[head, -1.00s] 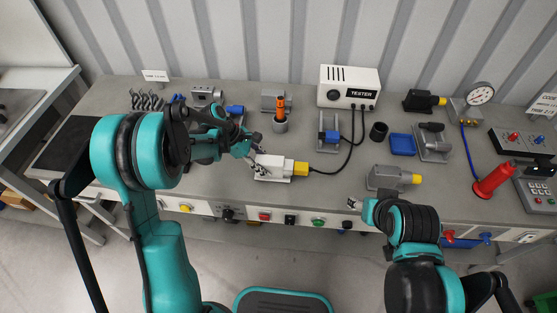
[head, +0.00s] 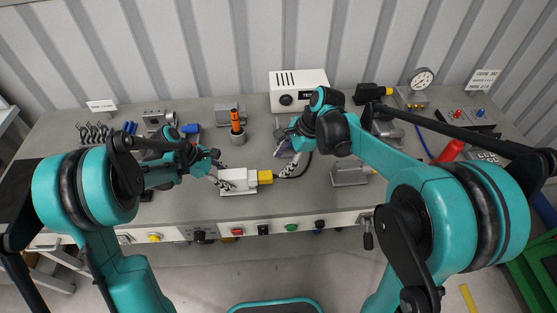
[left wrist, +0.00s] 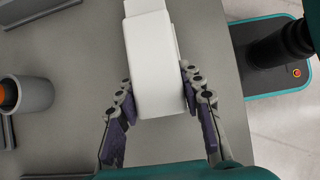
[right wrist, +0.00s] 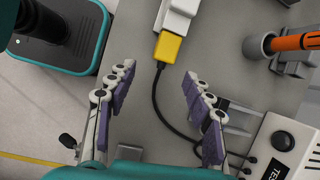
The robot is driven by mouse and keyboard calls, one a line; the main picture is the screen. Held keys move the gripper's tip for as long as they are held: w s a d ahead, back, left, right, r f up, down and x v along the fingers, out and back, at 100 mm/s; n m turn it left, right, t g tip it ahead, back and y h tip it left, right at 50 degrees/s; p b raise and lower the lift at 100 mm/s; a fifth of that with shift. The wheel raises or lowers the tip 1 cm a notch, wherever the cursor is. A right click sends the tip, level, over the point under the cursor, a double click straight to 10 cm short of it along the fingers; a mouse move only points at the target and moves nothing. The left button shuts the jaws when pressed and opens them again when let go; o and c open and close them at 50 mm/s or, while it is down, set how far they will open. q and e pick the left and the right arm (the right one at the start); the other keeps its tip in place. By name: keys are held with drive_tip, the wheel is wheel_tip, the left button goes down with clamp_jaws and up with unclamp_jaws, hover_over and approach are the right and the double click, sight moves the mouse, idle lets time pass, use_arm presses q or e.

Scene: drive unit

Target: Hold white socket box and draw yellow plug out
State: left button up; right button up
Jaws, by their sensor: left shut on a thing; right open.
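The white socket box (head: 236,180) lies on the grey bench, and it also shows in the left wrist view (left wrist: 153,70). The yellow plug (head: 265,177) sits at its right end; in the right wrist view the plug (right wrist: 168,47) meets the box (right wrist: 180,14), and a black cable leaves its free end. My left gripper (head: 219,176) is shut on the box, with one finger along each side in the left wrist view (left wrist: 160,102). My right gripper (head: 288,165) is open and empty, to the right of the plug. Its fingers (right wrist: 157,82) point toward the plug, apart from it.
The white tester (head: 297,90) stands at the back with the black cable (right wrist: 158,105) running to it. An orange-handled tool in a grey cup (head: 237,130) stands behind the box. A grey block (head: 350,173) lies right of the right gripper. The bench front edge has several buttons.

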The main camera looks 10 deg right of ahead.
sight(268, 174)
drive_tip(key=shift+m+g, duration=0.4)
drive_tip(key=shift+m, duration=0.4)
drive_tip(key=x, duration=0.3)
drive_tip(key=w+x, duration=0.1)
drive_tip(key=x, duration=0.7)
drive_tip(key=shift+w+a, duration=0.3)
drive_tip(key=shift+a, duration=0.05)
clamp_jaws()
